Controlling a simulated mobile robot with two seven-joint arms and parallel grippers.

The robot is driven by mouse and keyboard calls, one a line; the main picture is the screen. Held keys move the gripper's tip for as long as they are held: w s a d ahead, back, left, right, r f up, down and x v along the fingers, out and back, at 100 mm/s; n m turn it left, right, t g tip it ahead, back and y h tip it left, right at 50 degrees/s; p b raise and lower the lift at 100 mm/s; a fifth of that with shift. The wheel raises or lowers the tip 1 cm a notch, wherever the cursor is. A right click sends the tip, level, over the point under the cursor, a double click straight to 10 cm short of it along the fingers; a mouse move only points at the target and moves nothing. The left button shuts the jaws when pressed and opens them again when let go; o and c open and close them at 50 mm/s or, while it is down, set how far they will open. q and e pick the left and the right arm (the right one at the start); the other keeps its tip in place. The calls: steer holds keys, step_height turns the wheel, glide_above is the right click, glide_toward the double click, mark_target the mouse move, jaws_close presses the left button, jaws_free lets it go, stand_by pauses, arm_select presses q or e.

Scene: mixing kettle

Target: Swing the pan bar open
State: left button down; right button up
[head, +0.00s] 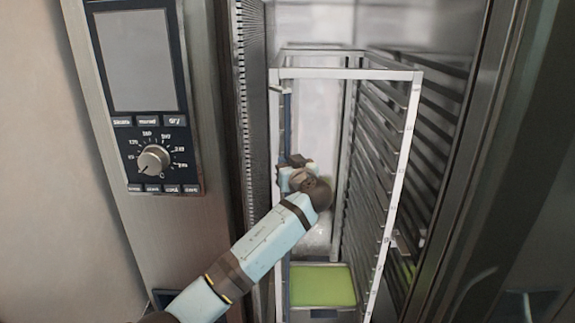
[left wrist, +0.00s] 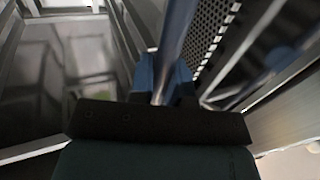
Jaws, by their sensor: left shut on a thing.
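The pan bar (head: 287,122) is a thin, dark blue upright bar at the left front of the metal rack (head: 345,74). My left gripper (head: 289,168) reaches in from the lower left and is at the bar, about halfway up the rack. In the left wrist view the bar (left wrist: 177,32) runs between the blue fingers of my left gripper (left wrist: 162,82), which is shut on it. The gripper's own body hides the lower part of the bar there. My right gripper is in neither view.
The rack stands inside a steel cabinet, with slotted side rails. A pan with yellow-green contents (head: 322,286) sits low in the rack. A control panel with a dial (head: 153,160) is at the left. A dark door edge (head: 475,150) stands at the right.

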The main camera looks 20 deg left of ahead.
arm_select(q)
steer(key=a+m+t+h+p, duration=0.1)
steer(key=m+h, duration=0.2)
steer(key=h, duration=0.1)
steer(key=s+a+m+t+h+p, duration=0.1)
steer(key=m+h+p, duration=0.1)
steer(key=m+h, duration=0.1)
steer(key=s+a+m+t+h+p, duration=0.1)
steer(key=m+t+h, duration=0.1)
steer(key=h, duration=0.4)
steer(key=shift+s+m+p, duration=0.2)
steer(key=shift+m+p, duration=0.1)
steer(key=shift+m, duration=0.2)
steer(key=c, duration=1.2)
jaws_free()
steer(key=shift+o, duration=0.5)
